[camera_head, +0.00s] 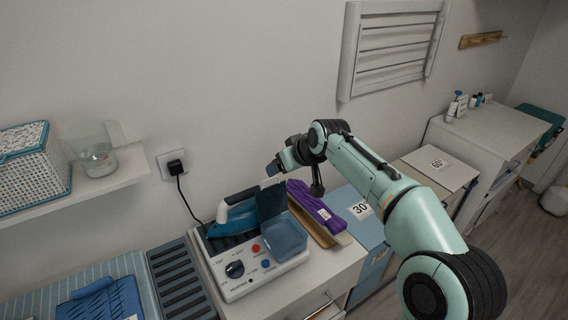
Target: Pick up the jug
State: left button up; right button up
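A clear, see-through jug (93,151) stands upright on a white wall shelf (108,181) at the left, close to the shelf's right end. My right gripper (273,168) is at the end of the arm that comes in from the right. It is in the air above the ironing station, well to the right of the jug and apart from it. Its fingers are small and turned away, so I cannot tell whether they are open or shut. My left gripper is not in view.
A patterned box with a blue-trimmed lid (27,165) stands just left of the jug. A wall plug (175,167) with a black cord is right of the shelf. Below are an ironing station (240,285) with a blue iron (233,218) and purple folded cloth (318,203).

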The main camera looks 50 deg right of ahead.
aim_at(90, 141)
jog(key=k+j, duration=0.2)
jog(key=k, duration=0.3)
jog(key=k+j, duration=0.15)
jog(key=k, duration=0.3)
